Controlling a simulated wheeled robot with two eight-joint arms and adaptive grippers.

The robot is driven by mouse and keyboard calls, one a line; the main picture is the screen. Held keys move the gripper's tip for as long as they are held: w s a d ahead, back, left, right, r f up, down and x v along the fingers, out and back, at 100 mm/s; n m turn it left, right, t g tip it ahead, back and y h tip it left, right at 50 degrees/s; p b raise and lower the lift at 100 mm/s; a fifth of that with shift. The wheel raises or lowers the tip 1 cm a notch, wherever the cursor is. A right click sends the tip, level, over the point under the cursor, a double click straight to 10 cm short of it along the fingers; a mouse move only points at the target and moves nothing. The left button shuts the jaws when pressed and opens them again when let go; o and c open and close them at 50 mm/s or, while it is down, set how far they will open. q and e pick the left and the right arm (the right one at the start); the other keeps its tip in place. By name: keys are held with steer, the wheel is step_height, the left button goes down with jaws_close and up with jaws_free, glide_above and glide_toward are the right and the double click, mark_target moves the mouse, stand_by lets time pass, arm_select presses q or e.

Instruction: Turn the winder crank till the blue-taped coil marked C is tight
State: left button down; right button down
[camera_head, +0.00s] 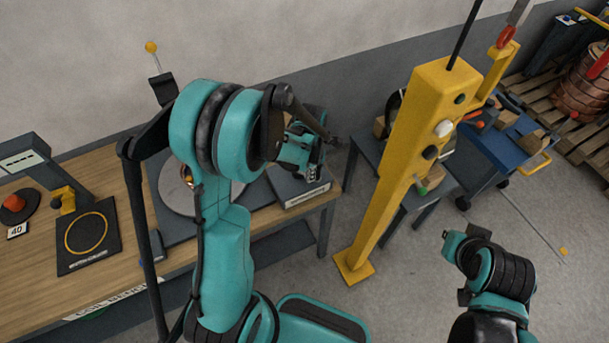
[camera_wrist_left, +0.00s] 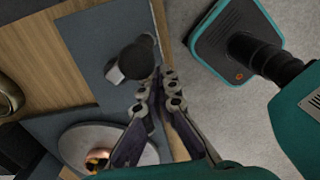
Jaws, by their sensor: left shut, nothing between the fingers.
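My left gripper (camera_head: 312,143) is over the right end of the winder on the wooden bench. In the left wrist view its fingers (camera_wrist_left: 160,84) are together, with nothing between them. The black crank knob (camera_wrist_left: 138,55) and its grey arm (camera_wrist_left: 114,74) are right beside the fingertips; I cannot tell whether they touch. The winder's grey disc (camera_head: 176,190) is partly behind my left arm. A small copper coil shows on the disc in the wrist view (camera_wrist_left: 97,158). No blue tape or C mark is readable. My right arm is at the lower right; its fingers cannot be made out.
A black pad with a yellow ring (camera_head: 87,234) and a red-topped object (camera_head: 14,203) are on the bench's left part. A yellow post (camera_head: 405,165) stands right of the bench. Behind it are a blue cart (camera_head: 510,150) and a pallet of copper coils (camera_head: 580,85).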

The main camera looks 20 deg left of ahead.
mark_target(317, 169)
arm_select(q)
steer(key=shift+a, duration=0.1)
steer(key=shift+w+d, duration=0.3)
steer(key=shift+w, duration=0.25)
steer(key=shift+w+d, duration=0.25)
steer(key=shift+w, duration=0.45)
steer(key=shift+w+d, duration=0.1)
steer(key=shift+d, duration=0.05)
steer(key=shift+w, duration=0.1)
